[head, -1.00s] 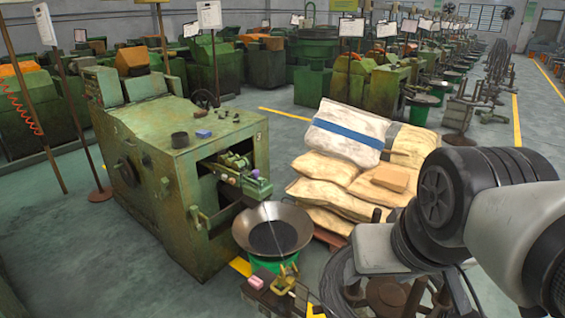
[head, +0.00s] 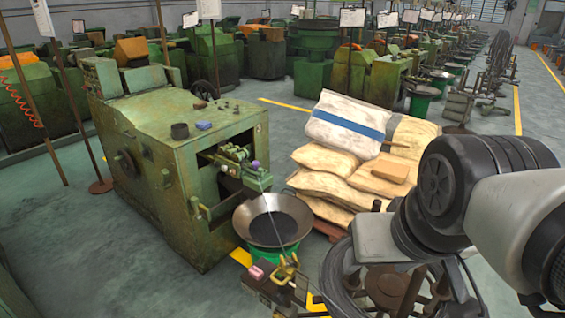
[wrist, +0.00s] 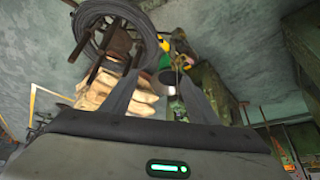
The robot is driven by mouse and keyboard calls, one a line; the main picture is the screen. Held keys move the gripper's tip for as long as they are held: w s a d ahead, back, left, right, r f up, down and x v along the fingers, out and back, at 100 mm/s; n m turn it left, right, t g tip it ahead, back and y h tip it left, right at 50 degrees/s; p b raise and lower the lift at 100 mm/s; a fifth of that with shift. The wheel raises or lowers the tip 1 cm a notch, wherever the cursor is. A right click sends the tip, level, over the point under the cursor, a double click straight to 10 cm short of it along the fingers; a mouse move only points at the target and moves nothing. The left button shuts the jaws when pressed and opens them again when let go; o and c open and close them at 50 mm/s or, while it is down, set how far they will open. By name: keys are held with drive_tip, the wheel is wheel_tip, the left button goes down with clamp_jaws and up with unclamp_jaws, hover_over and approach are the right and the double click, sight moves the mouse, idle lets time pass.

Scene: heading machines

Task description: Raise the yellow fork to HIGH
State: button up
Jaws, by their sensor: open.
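The yellow fork (head: 287,270) shows in the head view near the bottom centre, on a small dark stand in front of the wide metal bowl. Its exact height setting is too small to tell. In the wrist view a yellow part (wrist: 165,46) shows beyond the fingers, near the top centre, and is partly blurred. My gripper (wrist: 157,88) is open, with its two dark fingers apart and nothing between them. It does not appear to touch the yellow part. The head view shows only my arm at the right, and the gripper is out of that frame.
A green heading machine (head: 180,165) stands left of the metal bowl (head: 272,225). A wire coil (head: 338,280) on a reel stands right of the fork. Filled sacks (head: 350,150) are piled behind. Open floor (head: 150,285) lies at the lower left.

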drive_tip(key=c, duration=0.3)
drive_tip(key=shift+w, duration=0.45)
drive_tip(key=c, duration=0.3)
drive_tip(key=n+g+h+b, duration=0.1)
drive_tip(key=n+g+b, duration=0.4)
drive_tip(key=n, duration=0.6)
hover_over(277, 280)
drive_tip(key=s+a, duration=0.2)
drive_tip(key=s, duration=0.1)
wheel_tip(277, 280, down, 28)
drive_tip(key=shift+c, duration=0.2)
drive_tip(key=shift+t, duration=0.4)
drive_tip(key=w+f, duration=0.1)
drive_tip(key=f, duration=0.4)
drive_tip(key=d+f, duration=0.1)
drive_tip(key=f, duration=0.5)
drive_tip(key=w+f+b, duration=0.1)
drive_tip(key=f, duration=0.5)
drive_tip(key=shift+w+d+f, duration=0.15)
drive_tip(key=shift+w+d, duration=0.15)
drive_tip(key=shift+d, duration=0.1)
clamp_jaws()
